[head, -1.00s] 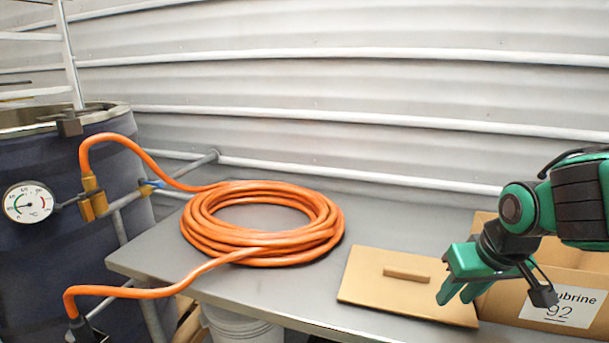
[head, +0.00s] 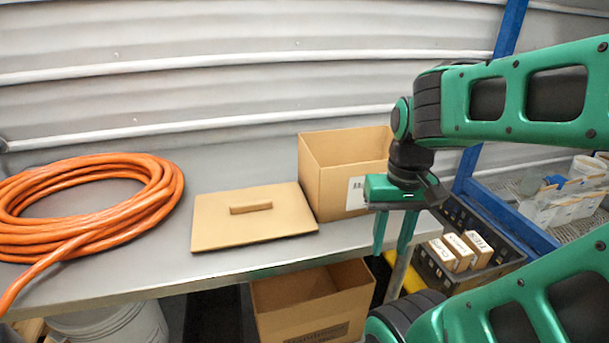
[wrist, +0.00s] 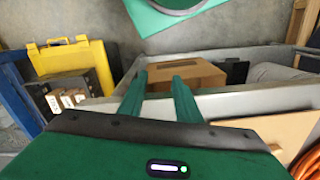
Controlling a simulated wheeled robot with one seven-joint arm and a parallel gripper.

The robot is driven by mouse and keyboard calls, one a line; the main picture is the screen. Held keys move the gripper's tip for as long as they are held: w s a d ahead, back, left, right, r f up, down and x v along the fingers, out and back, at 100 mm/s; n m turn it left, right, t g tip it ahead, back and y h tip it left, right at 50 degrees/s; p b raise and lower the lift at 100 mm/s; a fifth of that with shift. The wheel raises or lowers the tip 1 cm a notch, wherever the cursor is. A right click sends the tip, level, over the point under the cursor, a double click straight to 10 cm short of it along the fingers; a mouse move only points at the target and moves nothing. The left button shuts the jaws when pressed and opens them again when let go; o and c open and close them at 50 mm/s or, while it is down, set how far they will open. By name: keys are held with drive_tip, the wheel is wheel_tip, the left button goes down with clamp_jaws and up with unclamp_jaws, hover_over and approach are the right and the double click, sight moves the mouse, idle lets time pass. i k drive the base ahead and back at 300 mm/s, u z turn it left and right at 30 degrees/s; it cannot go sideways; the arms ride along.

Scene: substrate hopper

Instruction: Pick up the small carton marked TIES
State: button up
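Three small cartons stand side by side in a black crate (head: 511,262) at the right of the head view. Their printed labels are too small to read surely; the rightmost carton (head: 478,250) may be the one marked TIES. The cartons (wrist: 66,98) also show at the left of the wrist view. My gripper (head: 394,250) points down, with its two fingers apart and nothing between them. In the head view it appears left of the cartons, by the table's front edge. In the wrist view the fingers (wrist: 158,82) are also apart and empty.
A grey table (head: 215,262) carries an orange hose coil (head: 150,190), a flat lid (head: 250,222) and an open cardboard box (head: 330,180). Another box (head: 310,305) stands below. A blue post (head: 475,165) rises behind the crate. A yellow case (wrist: 75,55) shows in the wrist view.

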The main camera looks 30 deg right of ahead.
sight(482, 252)
drive_tip(key=z, duration=2.1)
